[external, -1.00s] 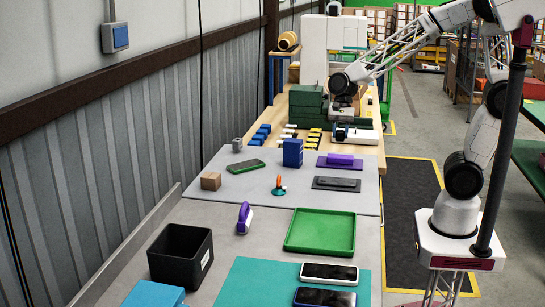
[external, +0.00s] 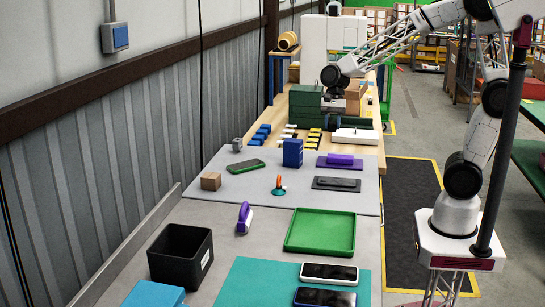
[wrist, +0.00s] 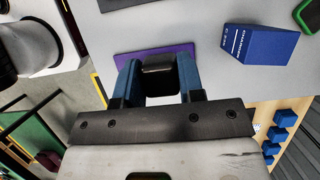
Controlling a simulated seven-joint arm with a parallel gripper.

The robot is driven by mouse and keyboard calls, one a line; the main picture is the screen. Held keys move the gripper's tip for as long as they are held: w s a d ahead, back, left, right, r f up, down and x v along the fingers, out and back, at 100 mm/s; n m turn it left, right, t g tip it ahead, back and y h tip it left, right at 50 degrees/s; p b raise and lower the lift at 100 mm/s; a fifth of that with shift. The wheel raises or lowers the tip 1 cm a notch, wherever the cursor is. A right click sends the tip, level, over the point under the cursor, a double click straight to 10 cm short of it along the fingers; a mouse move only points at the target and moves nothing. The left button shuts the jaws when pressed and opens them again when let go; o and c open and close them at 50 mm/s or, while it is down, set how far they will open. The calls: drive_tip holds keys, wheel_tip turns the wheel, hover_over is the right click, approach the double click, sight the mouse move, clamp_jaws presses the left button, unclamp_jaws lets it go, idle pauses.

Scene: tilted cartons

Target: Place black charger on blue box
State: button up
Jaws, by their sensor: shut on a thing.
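My gripper (wrist: 160,80) has its two blue fingers closed on a small black block, the black charger (wrist: 159,73). In the external view my gripper (external: 334,113) hangs in the air near the white tray at the back of the table; the charger is too small to make out clearly there. The blue box (external: 292,152) stands upright on the grey mat, left of and nearer the camera than my gripper. It also shows in the wrist view (wrist: 262,45), right of the fingers, with white print on its side and nothing on top.
A purple pad (external: 325,163) with a purple block and a dark pad (external: 324,184) lie right of the blue box. A white tray (external: 357,136) sits behind. Several small blue and yellow blocks lie behind the box. A green phone (external: 245,166) lies to its left.

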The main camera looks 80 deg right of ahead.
hover_over(293, 141)
drive_tip(key=d, duration=0.1)
drive_tip(key=shift+d+f, duration=0.1)
drive_tip(key=shift+f, duration=0.6)
drive_tip(key=shift+f, duration=1.8)
drive_tip(key=shift+f, duration=0.15)
drive_tip(key=o, duration=0.9)
drive_tip(key=v, duration=1.2)
drive_tip(key=shift+d, duration=0.1)
